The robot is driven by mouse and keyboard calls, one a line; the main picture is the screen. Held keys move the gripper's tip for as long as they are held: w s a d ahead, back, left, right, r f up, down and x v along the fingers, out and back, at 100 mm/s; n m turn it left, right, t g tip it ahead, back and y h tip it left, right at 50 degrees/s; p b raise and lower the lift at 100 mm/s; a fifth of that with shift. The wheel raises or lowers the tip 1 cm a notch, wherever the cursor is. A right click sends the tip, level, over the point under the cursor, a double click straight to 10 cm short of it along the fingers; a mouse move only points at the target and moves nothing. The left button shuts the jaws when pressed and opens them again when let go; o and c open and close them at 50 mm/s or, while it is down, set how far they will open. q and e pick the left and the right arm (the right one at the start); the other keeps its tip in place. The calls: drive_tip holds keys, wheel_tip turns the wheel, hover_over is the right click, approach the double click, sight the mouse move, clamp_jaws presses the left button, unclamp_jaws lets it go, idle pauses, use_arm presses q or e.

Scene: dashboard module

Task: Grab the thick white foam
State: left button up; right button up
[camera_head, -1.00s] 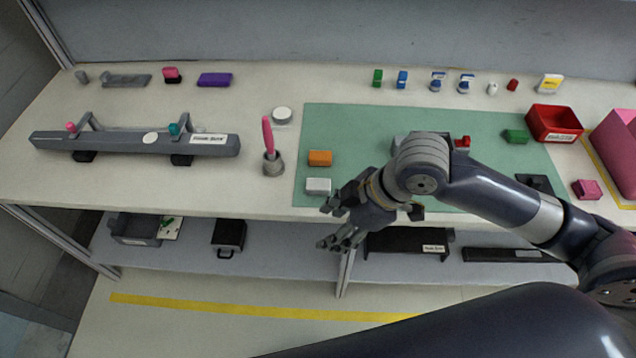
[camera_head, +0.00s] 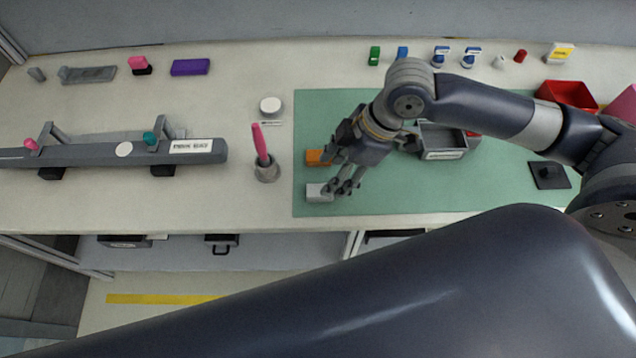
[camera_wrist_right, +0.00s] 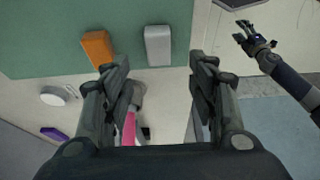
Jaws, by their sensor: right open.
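The thick white foam (camera_head: 319,192) is a small pale block at the front left of the green mat. My right gripper (camera_head: 342,188) is open and empty, with its fingers beside and partly over the right end of the block in the head view. In the right wrist view the foam (camera_wrist_right: 158,45) lies ahead of the gap between the open fingers (camera_wrist_right: 160,66), with nothing between them. My left gripper (camera_wrist_right: 250,38) shows only in the right wrist view, small, at the upper right, with its fingers spread.
An orange block (camera_head: 318,158) lies just behind the foam on the green mat (camera_head: 325,110). A pink-handled tool stands in a grey holder (camera_head: 266,172) to the left. A grey tray (camera_head: 443,140) is to the right. The front table edge is close.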

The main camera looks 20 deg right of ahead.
drive_tip(key=shift+x, duration=1.25)
drive_tip(key=x, duration=0.2)
drive_tip(key=p+x, duration=0.1)
drive_tip(key=x, duration=0.1)
drive_tip(key=shift+d+f, duration=0.15)
drive_tip(key=shift+f, duration=0.45)
drive_tip(key=shift+c, duration=0.5)
use_arm(q)
drive_tip(key=s, duration=0.1)
drive_tip(key=s+r, duration=0.1)
drive_tip(key=shift+s, duration=0.35)
use_arm(e)
drive_tip(key=c, duration=0.7)
